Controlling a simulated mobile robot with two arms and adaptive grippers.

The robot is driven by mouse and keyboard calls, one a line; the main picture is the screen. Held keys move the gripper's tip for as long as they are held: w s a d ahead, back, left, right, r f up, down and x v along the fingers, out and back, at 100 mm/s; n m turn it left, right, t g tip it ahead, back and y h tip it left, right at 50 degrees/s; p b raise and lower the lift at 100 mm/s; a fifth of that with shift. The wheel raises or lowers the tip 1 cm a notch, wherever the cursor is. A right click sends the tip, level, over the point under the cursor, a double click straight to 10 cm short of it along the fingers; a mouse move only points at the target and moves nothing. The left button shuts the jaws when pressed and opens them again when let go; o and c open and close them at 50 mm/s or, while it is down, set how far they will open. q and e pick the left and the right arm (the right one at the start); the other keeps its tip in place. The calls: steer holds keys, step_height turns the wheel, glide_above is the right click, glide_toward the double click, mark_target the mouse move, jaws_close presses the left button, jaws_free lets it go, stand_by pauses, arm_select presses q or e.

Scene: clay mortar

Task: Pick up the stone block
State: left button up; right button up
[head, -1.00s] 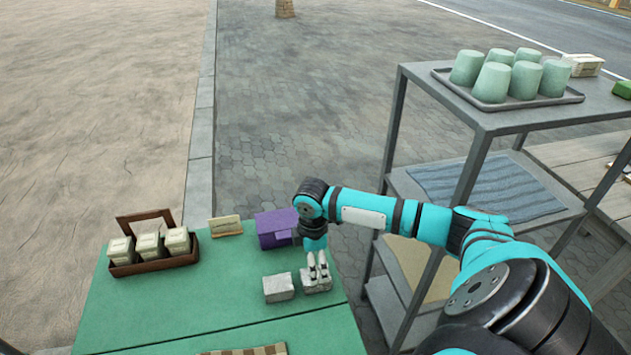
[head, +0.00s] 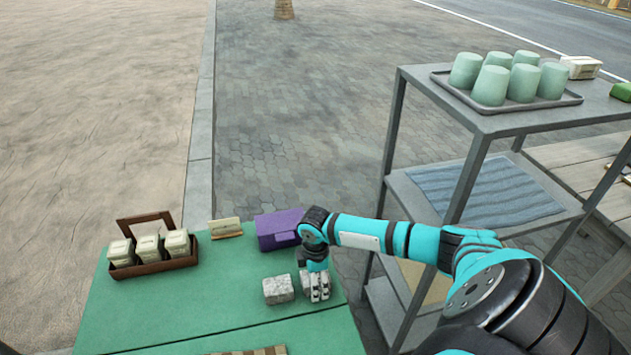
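Two pale grey stone blocks sit side by side on the green table (head: 185,312). The left stone block (head: 278,290) is bare and in full view. The right stone block (head: 305,284) is mostly hidden behind my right gripper (head: 317,290). My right gripper points down with its fingers low at that block, near the table's right edge. Whether the fingers are closed on the block cannot be made out. My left gripper is not in view.
A purple box (head: 277,228) stands just behind the gripper. A small card stand (head: 226,228) and a brown wooden tray (head: 155,268) with several cream containers are to the left. A metal shelf (head: 483,121) with green cups stands at right. The table's middle left is clear.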

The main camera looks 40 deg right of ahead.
steer(key=c, duration=1.4)
jaws_close()
steer(key=shift+r, duration=0.15)
steer(key=shift+w+r, duration=0.1)
steer(key=shift+r, duration=0.1)
step_height(320, 180, up, 3)
steer(key=shift+r, duration=0.1)
steer(key=s+d, duration=0.2)
steer(key=s, duration=0.5)
steer(key=s+d+r, duration=0.1)
steer(key=s+d, duration=0.1)
steer(key=s, duration=0.6)
steer(key=shift+s+d, duration=0.25)
